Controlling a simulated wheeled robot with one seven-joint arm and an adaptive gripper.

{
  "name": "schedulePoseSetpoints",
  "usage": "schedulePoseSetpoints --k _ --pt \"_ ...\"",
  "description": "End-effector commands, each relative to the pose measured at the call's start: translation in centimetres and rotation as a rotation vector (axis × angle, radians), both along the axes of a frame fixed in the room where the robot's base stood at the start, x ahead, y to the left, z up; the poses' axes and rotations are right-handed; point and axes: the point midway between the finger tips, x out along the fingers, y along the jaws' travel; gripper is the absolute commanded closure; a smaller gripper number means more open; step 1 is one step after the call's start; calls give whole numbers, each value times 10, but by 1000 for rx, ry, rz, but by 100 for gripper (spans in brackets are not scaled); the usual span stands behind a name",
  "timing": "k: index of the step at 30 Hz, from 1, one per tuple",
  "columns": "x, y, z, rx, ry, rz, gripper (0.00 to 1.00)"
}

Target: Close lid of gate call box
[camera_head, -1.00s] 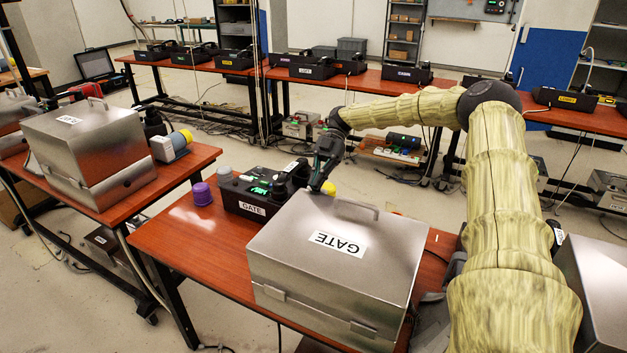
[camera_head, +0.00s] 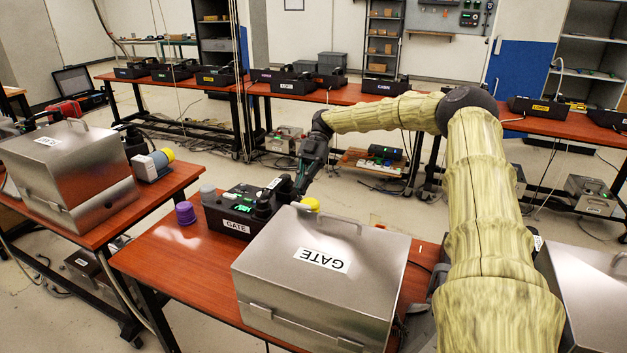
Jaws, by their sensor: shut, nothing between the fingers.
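The gate call box (camera_head: 315,285) is a silver metal case on the red-brown table in front of me, with an upside-down GATE label on its lid (camera_head: 365,262) and a handle on top. The lid looks down on the body, with a seam and latches on the near side. My gripper (camera_head: 300,188) is shut and empty, pointing down just beyond the box's far edge, beside the black GATE phone unit (camera_head: 237,225). Its fingertips are small and dark, so I cannot tell whether they touch anything.
A purple knob (camera_head: 186,213), a grey knob (camera_head: 208,194) and a yellow knob (camera_head: 311,205) stand around the phone unit. Another silver box (camera_head: 70,165) is on the left table. One more silver box (camera_head: 598,300) is at right, beyond my arm. The table's left front is clear.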

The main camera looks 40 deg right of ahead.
Motion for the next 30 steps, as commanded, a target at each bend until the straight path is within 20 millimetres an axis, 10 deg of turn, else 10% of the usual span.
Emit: schedulePoseSetpoints --k 30 --pt "36 -75 -31 -2 2 0 100"
